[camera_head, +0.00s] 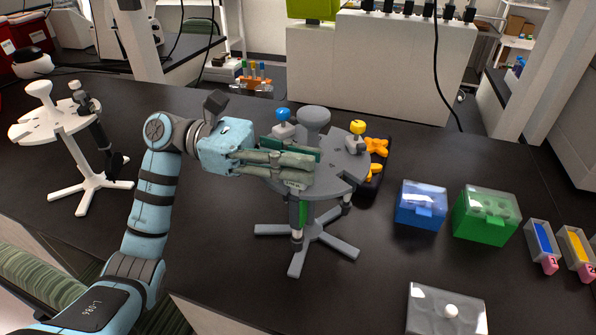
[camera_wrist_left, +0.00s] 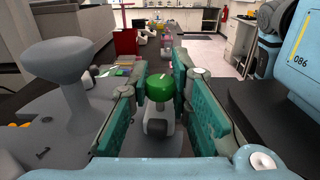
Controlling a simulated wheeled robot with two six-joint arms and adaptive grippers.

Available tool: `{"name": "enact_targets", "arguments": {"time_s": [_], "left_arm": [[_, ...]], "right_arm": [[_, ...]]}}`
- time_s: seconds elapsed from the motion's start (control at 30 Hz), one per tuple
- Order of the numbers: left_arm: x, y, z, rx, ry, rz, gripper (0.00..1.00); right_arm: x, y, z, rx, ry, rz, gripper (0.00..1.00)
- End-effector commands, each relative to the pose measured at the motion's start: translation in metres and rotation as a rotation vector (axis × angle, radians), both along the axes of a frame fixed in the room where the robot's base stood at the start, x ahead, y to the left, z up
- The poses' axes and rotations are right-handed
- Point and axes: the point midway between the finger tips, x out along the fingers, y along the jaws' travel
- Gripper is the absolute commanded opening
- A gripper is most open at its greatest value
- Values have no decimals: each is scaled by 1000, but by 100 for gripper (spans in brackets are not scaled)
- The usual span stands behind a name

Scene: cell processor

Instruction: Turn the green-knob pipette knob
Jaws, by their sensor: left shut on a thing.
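A grey round pipette stand (camera_head: 345,172) stands on the black bench on a splayed foot. The green-knob pipette hangs at its near side; its body with a green strip (camera_head: 303,213) shows below my fingers. My left gripper (camera_head: 305,168) comes in from the left, level, over the stand's near edge, and hides the knob in the head view. In the left wrist view the green knob (camera_wrist_left: 160,88) sits upright between the teal finger pads of the gripper (camera_wrist_left: 162,105), which is shut on it. My right gripper is out of view.
A blue-knob pipette (camera_head: 283,115) and a yellow-knob pipette (camera_head: 358,128) sit on the same stand, around its grey central post (camera_head: 313,120). A blue box (camera_head: 420,208) and a green box (camera_head: 485,215) stand to the right. A white stand (camera_head: 85,182) is at left.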

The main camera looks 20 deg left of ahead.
Motion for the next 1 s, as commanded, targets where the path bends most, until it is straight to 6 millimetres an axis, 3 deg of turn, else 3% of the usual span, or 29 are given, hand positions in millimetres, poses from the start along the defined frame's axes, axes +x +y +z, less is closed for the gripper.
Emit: {"name": "enact_targets", "arguments": {"time_s": [0.23, 0.27, 0.4, 0.77, 1.0], "left_arm": [[1, 0, 2, 2, 1, -2, 0], [1, 0, 2, 2, 1, -1, 22], [1, 0, 2, 2, 1, -1, 40], [1, 8, 1, 3, 2, 0, 40], [5, 69, 2, 3, 5, 5, 40]], "right_arm": [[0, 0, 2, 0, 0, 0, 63], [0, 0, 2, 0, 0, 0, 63], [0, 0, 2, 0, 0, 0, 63], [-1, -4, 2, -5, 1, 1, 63], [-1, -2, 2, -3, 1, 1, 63]]}}
